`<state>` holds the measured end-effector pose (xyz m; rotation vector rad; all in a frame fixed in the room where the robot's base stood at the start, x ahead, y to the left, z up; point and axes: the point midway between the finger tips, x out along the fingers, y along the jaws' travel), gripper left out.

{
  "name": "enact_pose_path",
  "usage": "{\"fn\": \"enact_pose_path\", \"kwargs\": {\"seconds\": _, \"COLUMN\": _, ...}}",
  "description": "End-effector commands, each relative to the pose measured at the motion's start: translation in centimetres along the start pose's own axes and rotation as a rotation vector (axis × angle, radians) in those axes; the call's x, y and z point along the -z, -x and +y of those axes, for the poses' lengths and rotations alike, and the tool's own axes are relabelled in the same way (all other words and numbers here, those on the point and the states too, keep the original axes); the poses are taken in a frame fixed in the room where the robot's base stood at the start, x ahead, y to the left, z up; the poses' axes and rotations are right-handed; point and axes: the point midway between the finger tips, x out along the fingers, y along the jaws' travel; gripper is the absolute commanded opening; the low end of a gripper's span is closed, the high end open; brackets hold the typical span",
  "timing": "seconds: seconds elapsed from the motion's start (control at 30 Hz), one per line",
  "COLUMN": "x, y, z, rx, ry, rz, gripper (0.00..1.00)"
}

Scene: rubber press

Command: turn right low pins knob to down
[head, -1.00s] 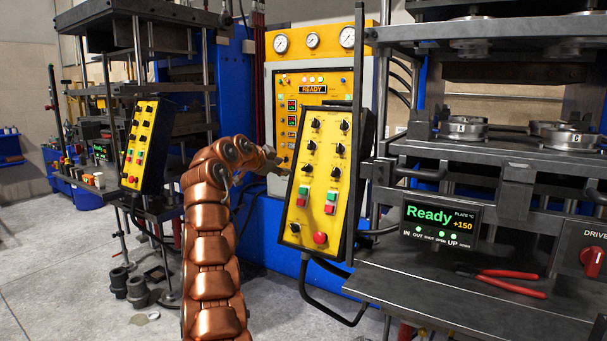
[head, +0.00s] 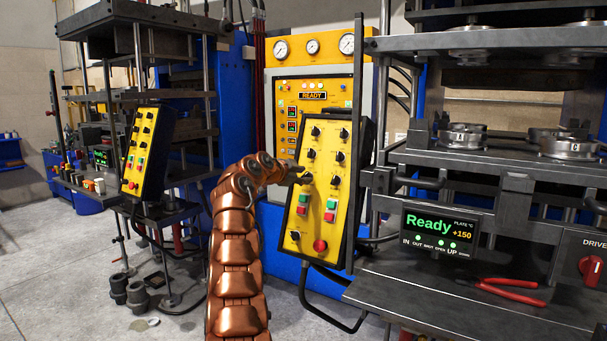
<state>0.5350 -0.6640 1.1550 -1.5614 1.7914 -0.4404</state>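The near yellow control panel (head: 322,192) stands tilted at the middle, with two columns of black knobs above green and red buttons. Its knob labels are too small to read, so I cannot tell which knob is the low pins knob. My gripper (head: 298,175) reaches over the panel's left edge, at the third knob down in the left column (head: 307,178). I cannot tell whether it touches that knob or whether its fingers are open. The third knob down in the right column (head: 335,179) is uncovered.
A red mushroom button (head: 319,246) and a lone lower knob (head: 294,236) sit low on the panel. The right press display (head: 440,228) reads Ready. Red pliers (head: 508,290) lie on the press's shelf. A second yellow panel (head: 140,150) stands farther left.

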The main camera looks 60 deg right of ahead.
Motion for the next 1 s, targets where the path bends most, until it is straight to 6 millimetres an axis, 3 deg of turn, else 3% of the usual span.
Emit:
{"fn": "enact_pose_path", "kwargs": {"seconds": 0.2, "x": -0.01, "y": -1.07, "z": -0.01, "rx": -0.001, "ry": 0.001, "rz": -0.001, "gripper": 0.36}}
{"fn": "enact_pose_path", "kwargs": {"seconds": 0.53, "x": -0.03, "y": -1.24, "z": 0.02, "rx": 0.0, "ry": 0.0, "rz": -0.001, "gripper": 0.35}}
{"fn": "enact_pose_path", "kwargs": {"seconds": 0.87, "x": -0.04, "y": -1.21, "z": 0.02, "rx": 0.0, "ry": 0.0, "rz": -0.001, "gripper": 0.01}}
{"fn": "enact_pose_path", "kwargs": {"seconds": 1.0, "x": -0.07, "y": -1.11, "z": 0.1, "rx": -0.002, "ry": 0.001, "rz": -0.001, "gripper": 0.0}}
